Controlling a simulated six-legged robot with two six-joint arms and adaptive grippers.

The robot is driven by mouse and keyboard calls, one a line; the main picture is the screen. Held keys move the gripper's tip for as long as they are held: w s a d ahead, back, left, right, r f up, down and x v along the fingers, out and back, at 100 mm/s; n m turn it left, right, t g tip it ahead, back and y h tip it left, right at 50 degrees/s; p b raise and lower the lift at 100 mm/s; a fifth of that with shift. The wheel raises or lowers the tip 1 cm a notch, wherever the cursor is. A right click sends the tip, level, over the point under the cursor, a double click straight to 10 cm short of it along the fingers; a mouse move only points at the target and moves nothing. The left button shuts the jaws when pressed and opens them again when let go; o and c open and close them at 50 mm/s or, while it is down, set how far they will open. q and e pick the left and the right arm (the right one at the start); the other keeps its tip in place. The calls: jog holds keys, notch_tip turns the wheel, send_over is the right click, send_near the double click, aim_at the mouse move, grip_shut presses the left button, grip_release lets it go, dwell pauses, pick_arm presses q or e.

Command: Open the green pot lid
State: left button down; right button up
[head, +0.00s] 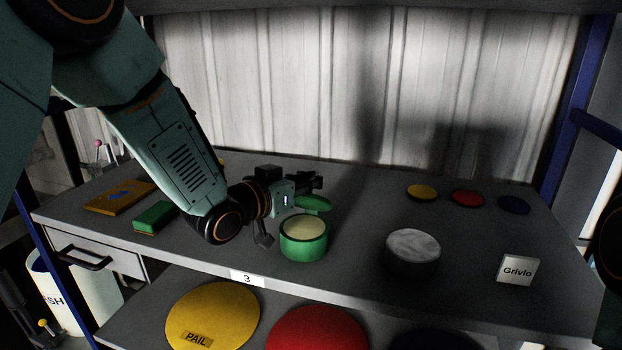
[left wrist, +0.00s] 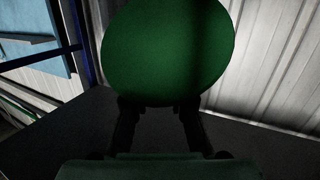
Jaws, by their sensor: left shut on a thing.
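The green pot (head: 303,247) stands uncovered on the grey bench, and its cream-coloured contents show at the top. The flat green lid (head: 314,203) is off the pot, just behind and to the right of its rim in the head view. My left gripper (head: 312,186) is shut on the lid's edge. In the left wrist view the lid (left wrist: 168,50) is a large green disc rising from between the two fingertips (left wrist: 158,106). The fingertips are dark and partly hidden. My right gripper is not in view.
A dark pot with a greyish top (head: 413,250) stands right of the green pot, near a "Grivlo" card (head: 518,270). Yellow (head: 422,191), red (head: 467,198) and blue (head: 514,205) discs lie at the back right. A green block (head: 155,217) lies left. The bench between is clear.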

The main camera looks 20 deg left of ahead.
pick_arm(q)
jog(key=shift+f, duration=0.15)
jog(key=c, duration=1.8)
grip_release()
jog(key=o, duration=0.5)
jog(key=shift+w+a+f, duration=0.1)
jog(key=shift+w+a, duration=0.05)
jog(key=shift+a, duration=0.15)
jog(key=shift+o, duration=0.2)
jog(key=shift+d, duration=0.2)
jog(key=shift+s+a+r, duration=0.1)
jog(key=shift+s+r, duration=0.1)
jog(key=shift+s, duration=0.15)
jog(key=v, duration=1.1)
jog(key=shift+s, duration=0.3)
jog(key=shift+w+f, duration=0.1)
jog(key=shift+f, duration=0.05)
